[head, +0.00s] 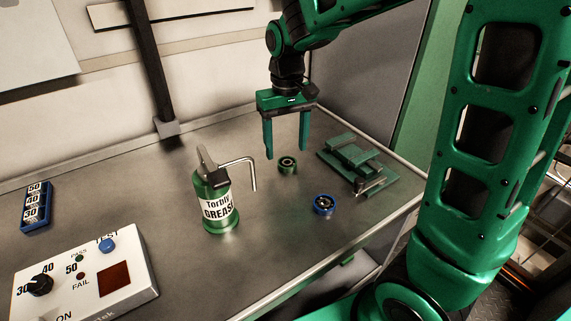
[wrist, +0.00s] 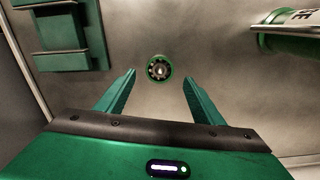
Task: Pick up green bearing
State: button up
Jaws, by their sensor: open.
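The green bearing (head: 287,165) lies flat on the metal bench, between the grease can and the green fixture. In the wrist view the green bearing (wrist: 159,68) shows as a small ring with a dark centre, ahead of the gap between my fingers. My gripper (head: 286,154) points down above the bench, open and empty, with its fingers apart. In the wrist view my gripper (wrist: 159,82) shows both green fingers, and neither touches the bearing. Nothing covers the bearing.
A blue bearing (head: 324,205) lies nearer the front edge. A grease can (head: 216,205) with a bent spout stands left of the green bearing. A green fixture (head: 352,160) sits right. A tester box (head: 85,275) and blue rack (head: 36,207) are at left.

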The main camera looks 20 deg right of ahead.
aim_at(287, 161)
notch_tip(287, 161, down, 4)
jog(key=shift+s+d, duration=0.1)
jog(key=shift+c, duration=0.6)
jog(key=c, duration=1.1)
jog(key=shift+r, duration=0.1)
